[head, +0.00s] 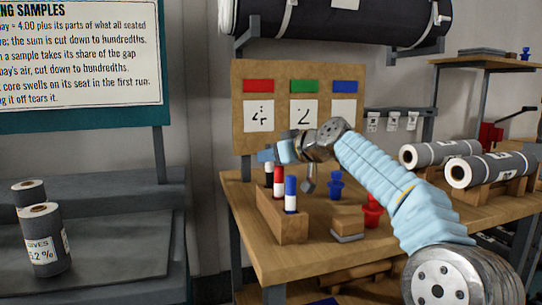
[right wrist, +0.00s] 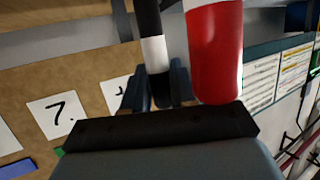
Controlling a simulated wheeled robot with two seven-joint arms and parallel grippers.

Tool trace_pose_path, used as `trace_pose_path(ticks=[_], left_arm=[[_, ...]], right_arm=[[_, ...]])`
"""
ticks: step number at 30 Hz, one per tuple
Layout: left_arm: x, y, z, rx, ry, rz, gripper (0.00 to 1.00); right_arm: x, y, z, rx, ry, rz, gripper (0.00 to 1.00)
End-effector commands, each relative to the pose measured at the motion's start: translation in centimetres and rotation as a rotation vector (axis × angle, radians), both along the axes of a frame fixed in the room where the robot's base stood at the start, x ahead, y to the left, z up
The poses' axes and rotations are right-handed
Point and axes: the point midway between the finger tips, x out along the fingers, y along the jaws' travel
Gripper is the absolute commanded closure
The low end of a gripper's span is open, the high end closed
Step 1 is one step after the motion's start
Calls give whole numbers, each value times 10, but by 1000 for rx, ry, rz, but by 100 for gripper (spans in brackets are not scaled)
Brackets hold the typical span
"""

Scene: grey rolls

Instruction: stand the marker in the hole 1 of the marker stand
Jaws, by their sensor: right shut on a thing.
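The marker stand (head: 291,230) is a wooden block on the workbench. A red marker (head: 278,183) and a blue marker (head: 290,192) stand upright in it. A black marker with a white band (head: 268,180) is at the stand's far-left end, beside the red one. My right gripper (head: 267,156) is over that end, shut on the black marker. In the right wrist view the black marker (right wrist: 155,50) is between the fingers, with the red marker (right wrist: 214,50) close beside it. The black marker's lower end is hidden, so I cannot tell how deep it sits. My left gripper is not in view.
A board (head: 240,90) with cards and red, green and blue strips stands behind the stand. An eraser-like block (head: 348,225), a blue knobbed piece (head: 335,186) and a red one (head: 372,210) are right of it. Grey rolls (head: 492,168) lie at the right.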

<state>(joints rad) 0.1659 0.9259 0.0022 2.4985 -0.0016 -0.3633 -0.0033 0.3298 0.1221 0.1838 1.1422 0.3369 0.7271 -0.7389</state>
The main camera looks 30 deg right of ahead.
Motion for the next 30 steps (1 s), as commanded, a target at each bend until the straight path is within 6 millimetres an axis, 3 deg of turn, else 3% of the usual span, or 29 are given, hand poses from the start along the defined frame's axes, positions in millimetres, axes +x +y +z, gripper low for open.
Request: trace_pose_path(ticks=[13,30], left_arm=[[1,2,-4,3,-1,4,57],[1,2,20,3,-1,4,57]], right_arm=[[0,0,-4,0,2,0,95],[0,0,22,0,0,0,95]])
